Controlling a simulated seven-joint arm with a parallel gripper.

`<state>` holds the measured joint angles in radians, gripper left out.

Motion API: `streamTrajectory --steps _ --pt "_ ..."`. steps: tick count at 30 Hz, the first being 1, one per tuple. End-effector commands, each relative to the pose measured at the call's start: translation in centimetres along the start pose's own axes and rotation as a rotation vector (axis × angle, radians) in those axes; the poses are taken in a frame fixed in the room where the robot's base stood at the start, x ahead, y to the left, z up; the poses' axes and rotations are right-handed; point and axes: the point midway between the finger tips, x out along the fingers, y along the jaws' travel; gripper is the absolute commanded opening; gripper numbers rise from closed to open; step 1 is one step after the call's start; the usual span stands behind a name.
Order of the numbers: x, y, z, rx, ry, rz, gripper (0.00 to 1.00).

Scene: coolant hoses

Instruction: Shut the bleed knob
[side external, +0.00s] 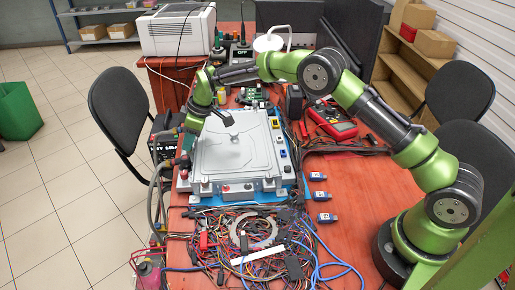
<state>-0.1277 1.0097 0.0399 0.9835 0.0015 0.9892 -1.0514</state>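A light grey metal housing (234,152) sits on a blue base on the red table. A red fitting (183,161) is at its left edge, by the dark hoses (158,188). A small red round part (226,188) is on its front face. I cannot tell which of these, if either, is the bleed knob. My green arm reaches over from the right. My gripper (221,118) is small and dark here, above the housing's far left corner and apart from both red parts. Its fingers are too small to tell open from shut.
Tangled wires (250,238) cover the table in front of the housing. A black box (163,140) stands left of the housing. The table's front right is fairly clear.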

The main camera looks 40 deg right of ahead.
Motion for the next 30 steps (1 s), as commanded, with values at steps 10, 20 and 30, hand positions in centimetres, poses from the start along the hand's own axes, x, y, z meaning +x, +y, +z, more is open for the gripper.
streamTrajectory --steps 10,20,30 --pt "-0.06 -0.10 -0.03 0.091 -0.001 0.039 0.00" --pt "-0.06 -0.04 0.02 0.124 0.000 0.051 0.00" --pt "-0.04 -0.05 0.01 0.123 0.000 0.051 0.47"
